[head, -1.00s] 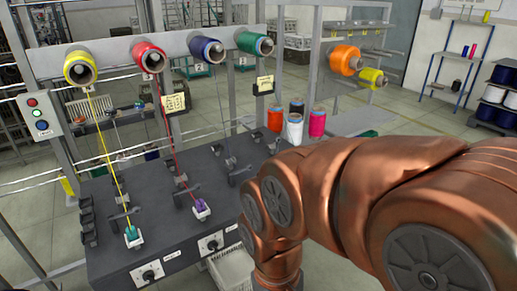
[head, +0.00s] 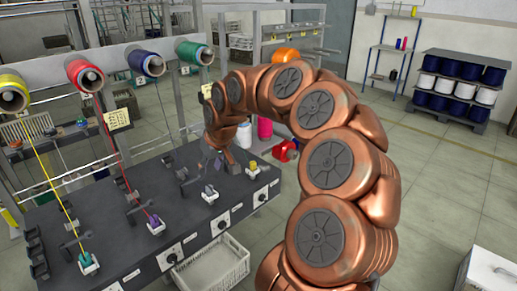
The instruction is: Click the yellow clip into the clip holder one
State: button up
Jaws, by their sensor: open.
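A small yellow piece (head: 252,164), which looks like the yellow clip, sits on a white block at the right end of the dark bench. My gripper (head: 233,168) is open and points down just left of it, apart from it as far as I can tell. A row of dark holders (head: 36,248) lines the left end of the bench. I cannot read which one is clip holder one. A teal clip (head: 86,259) with yellow thread and a purple clip (head: 155,220) with red thread sit on white blocks. A grey piece (head: 209,189) sits on another.
Yellow (head: 12,95), red (head: 84,74), blue (head: 145,61) and green (head: 194,51) spools hang above the dark bench (head: 120,240). Taut threads cross the left half. A white crate (head: 215,268) stands below the front edge. Open floor lies to the right.

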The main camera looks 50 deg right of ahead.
jog(key=w+d+f+m+h, duration=0.1)
jog(key=w+d+f+m, duration=0.1)
jog(key=d, duration=0.9)
jog(key=m+h+p, duration=0.1)
send_near(254, 164)
jog(key=p+x, duration=0.1)
jog(key=x, duration=0.6)
jog(key=shift+s+f, duration=0.1)
jog(key=shift+x, duration=1.25)
grip_shut()
